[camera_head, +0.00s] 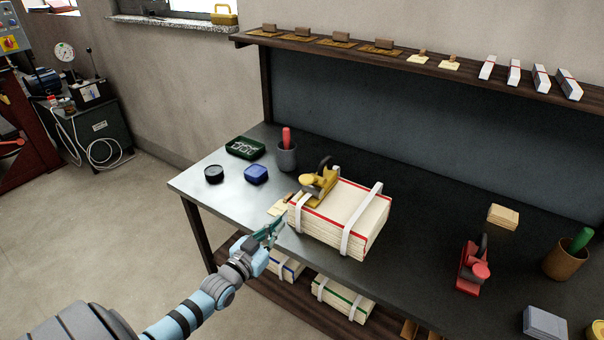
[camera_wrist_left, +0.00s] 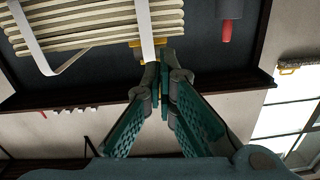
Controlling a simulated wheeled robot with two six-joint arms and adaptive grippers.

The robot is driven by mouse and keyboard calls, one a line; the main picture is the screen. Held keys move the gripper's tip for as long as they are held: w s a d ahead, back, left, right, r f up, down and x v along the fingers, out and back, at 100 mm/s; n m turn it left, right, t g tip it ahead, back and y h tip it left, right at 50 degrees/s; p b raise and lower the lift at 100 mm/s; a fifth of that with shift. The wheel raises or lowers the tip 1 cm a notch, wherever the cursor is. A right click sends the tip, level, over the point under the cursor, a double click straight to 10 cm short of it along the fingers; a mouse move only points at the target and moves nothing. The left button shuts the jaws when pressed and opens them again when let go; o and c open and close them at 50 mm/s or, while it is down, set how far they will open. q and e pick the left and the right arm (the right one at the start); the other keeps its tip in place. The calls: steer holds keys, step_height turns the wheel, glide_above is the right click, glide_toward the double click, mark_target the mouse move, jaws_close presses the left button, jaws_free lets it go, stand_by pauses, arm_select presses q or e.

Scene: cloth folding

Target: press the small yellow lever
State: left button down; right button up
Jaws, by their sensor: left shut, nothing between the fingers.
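A small yellow lever device (camera_head: 316,186) with a dark upright handle sits on the left end of a strapped paper stack (camera_head: 362,212) on the table. In the left wrist view a bit of yellow (camera_wrist_left: 134,43) shows just behind my fingertips, partly hidden by a white strap and the fingers. My left gripper (camera_head: 274,230) is shut and empty at the table's front edge, in front of and lower left of the stack in the head view. It also shows in the left wrist view (camera_wrist_left: 164,68), with its green fingers together at the tips. My right gripper is not in view.
A red device (camera_head: 473,268) with a dark handle stands to the right. A dark cup (camera_head: 287,158), blue box (camera_head: 256,174) and green tray (camera_head: 246,148) stand at the back left. Strapped stacks (camera_head: 342,299) lie on the lower shelf.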

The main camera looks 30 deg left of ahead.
arm_select(q)
step_height(320, 180, up, 12)
steer(key=d+t, duration=0.2)
steer(key=t, duration=0.2)
steer(key=shift+n+h, duration=0.3)
steer(key=shift+n, duration=0.1)
steer(key=shift+w, duration=0.1)
step_height(320, 180, up, 2)
steer(key=b, duration=0.4)
glide_above(311, 181)
steer(key=s+a, duration=0.1)
steer(key=s, duration=0.2)
steer(key=shift+w+a+f+b, duration=0.1)
steer(key=shift+w+f+b, duration=0.05)
steer(key=shift+f+b, duration=0.55)
steer(key=shift+w+a+f+b, duration=0.15)
steer(key=shift+f+b, duration=0.3)
steer(key=shift+f, duration=0.3)
steer(key=shift+d, duration=0.15)
